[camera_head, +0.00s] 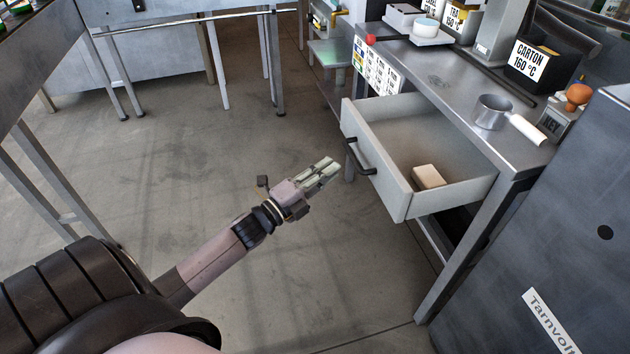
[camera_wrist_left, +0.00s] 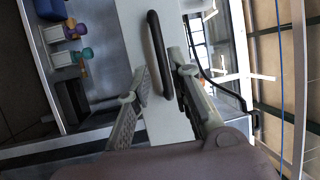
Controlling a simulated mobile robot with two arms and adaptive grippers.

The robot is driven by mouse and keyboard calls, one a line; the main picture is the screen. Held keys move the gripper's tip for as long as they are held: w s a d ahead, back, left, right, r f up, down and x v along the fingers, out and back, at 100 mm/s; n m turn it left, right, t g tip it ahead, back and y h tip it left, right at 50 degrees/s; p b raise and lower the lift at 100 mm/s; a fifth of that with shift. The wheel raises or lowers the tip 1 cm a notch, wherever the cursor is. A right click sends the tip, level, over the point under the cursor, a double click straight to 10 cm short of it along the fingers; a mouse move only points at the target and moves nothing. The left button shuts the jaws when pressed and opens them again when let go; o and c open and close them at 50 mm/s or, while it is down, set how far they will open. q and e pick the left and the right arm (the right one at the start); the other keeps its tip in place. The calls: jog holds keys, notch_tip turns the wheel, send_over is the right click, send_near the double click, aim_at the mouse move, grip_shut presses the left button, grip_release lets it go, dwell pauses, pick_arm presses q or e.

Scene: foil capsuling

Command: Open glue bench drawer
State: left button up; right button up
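The bench drawer (camera_head: 392,170) is pulled out from under the steel glue bench (camera_head: 450,90). Its grey front carries a black bar handle (camera_head: 359,157). A small beige block (camera_head: 428,177) lies inside the drawer. My left gripper (camera_head: 328,168) is in front of the drawer, a little to the left of the handle and apart from it. In the left wrist view the fingers of the gripper (camera_wrist_left: 158,82) are spread, and the black handle (camera_wrist_left: 158,50) shows ahead between them. My right gripper is not in view.
A grey cabinet (camera_head: 560,230) stands at the right. The floor (camera_head: 190,150) left of the drawer is clear.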

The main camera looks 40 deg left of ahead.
pick_arm(q)
jog(key=v, duration=0.4)
jog(key=shift+f, duration=0.1)
dwell(0.4)
